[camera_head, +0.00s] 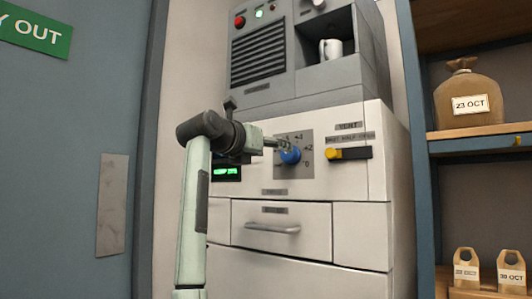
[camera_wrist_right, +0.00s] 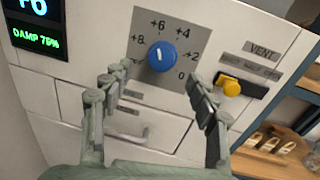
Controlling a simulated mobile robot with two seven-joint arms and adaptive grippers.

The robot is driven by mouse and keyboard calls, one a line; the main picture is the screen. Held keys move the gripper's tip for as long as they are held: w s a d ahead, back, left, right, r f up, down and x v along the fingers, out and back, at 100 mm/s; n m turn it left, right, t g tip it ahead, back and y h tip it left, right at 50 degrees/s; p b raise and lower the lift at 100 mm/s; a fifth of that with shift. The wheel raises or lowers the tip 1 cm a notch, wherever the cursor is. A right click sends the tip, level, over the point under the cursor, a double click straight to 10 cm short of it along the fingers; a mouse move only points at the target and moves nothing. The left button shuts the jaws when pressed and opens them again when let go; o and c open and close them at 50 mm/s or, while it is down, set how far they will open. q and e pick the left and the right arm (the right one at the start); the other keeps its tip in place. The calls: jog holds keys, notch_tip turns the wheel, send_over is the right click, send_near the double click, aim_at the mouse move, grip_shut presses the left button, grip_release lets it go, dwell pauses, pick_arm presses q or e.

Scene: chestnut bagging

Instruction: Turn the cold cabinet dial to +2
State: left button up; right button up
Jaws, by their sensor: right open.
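The blue dial (camera_head: 290,156) sits on a grey scale plate on the white cabinet front. In the right wrist view the dial (camera_wrist_right: 162,56) has a short white mark that points up, roughly towards +6. The scale plate (camera_wrist_right: 185,30) reads +8, +6, +4, +2 and 0 clockwise from left to lower right. My right gripper (camera_wrist_right: 160,80) is open and empty, its fingers spread to either side below the dial. In the head view the right gripper (camera_head: 275,144) is in front of the dial; contact cannot be told. My left gripper is not in view.
A yellow vent slider (camera_head: 335,153) is right of the dial. A green-lit display (camera_head: 227,171) is to its left. A drawer handle (camera_head: 272,228) sticks out below. Shelves at right hold a dated sack (camera_head: 468,97) and small bags.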

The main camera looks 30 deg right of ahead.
aim_at(289, 155)
pick_arm(q)
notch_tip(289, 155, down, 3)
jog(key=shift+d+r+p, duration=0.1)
jog(key=shift+p, duration=0.5)
pick_arm(e)
jog(key=x, duration=0.7)
jog(key=shift+d, duration=0.3)
jog(key=shift+f, duration=0.1)
jog(key=c, duration=1.1)
jog(key=shift+c, duration=0.3)
